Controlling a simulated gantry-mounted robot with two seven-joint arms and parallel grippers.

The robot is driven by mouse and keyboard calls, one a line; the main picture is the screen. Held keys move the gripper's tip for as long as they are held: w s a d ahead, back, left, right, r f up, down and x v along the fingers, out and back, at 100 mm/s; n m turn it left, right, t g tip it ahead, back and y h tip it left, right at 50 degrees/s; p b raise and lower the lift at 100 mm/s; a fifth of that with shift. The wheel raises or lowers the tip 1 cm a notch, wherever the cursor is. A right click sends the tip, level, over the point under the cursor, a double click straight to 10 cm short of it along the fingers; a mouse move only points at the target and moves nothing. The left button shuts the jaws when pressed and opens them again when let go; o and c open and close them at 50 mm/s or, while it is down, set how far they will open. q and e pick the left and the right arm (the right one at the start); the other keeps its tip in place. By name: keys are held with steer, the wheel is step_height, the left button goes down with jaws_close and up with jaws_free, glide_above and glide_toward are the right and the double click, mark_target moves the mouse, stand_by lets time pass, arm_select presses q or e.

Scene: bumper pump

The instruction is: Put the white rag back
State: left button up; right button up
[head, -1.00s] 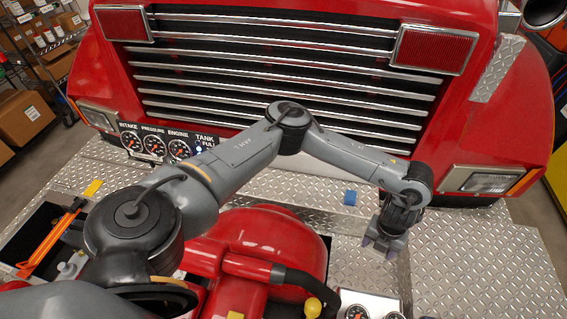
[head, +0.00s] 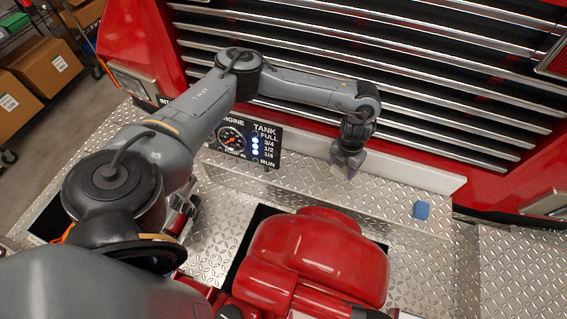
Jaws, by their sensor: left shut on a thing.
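My left gripper (head: 347,160) hangs with its fingers pointing down, in front of the grille and above the ledge of the diamond-plate bumper (head: 400,165). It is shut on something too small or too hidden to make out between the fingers. I cannot pick out a white rag in the head view now. My left arm covers most of the left side of the bumper, including much of the dark recess there. My right gripper is not in view.
A small blue block (head: 421,210) lies on the bumper right of the gripper. A gauge panel (head: 245,140) stands at the grille's left. A red pump body (head: 310,260) fills the front middle, in a dark opening. Bare plate lies at right.

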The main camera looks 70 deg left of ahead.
arm_select(q)
steer(key=a, duration=0.1)
steer(key=s+a+f, duration=0.1)
steer(key=shift+s+a+f, duration=0.1)
steer(key=shift+a, duration=0.2)
steer(key=p, duration=0.2)
glide_above(299, 173)
steer(key=d, duration=0.1)
steer(key=f, duration=0.6)
steer(key=shift+w+f, duration=0.35)
steer(key=shift+s+a+f, duration=0.3)
steer(key=shift+a, duration=0.1)
steer(key=shift+f, duration=2.05)
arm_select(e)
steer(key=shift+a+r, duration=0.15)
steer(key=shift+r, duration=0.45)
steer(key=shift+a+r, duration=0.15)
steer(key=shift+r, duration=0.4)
arm_select(q)
steer(key=shift+f, duration=0.15)
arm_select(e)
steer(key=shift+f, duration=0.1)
arm_select(q)
steer(key=o, duration=1.1)
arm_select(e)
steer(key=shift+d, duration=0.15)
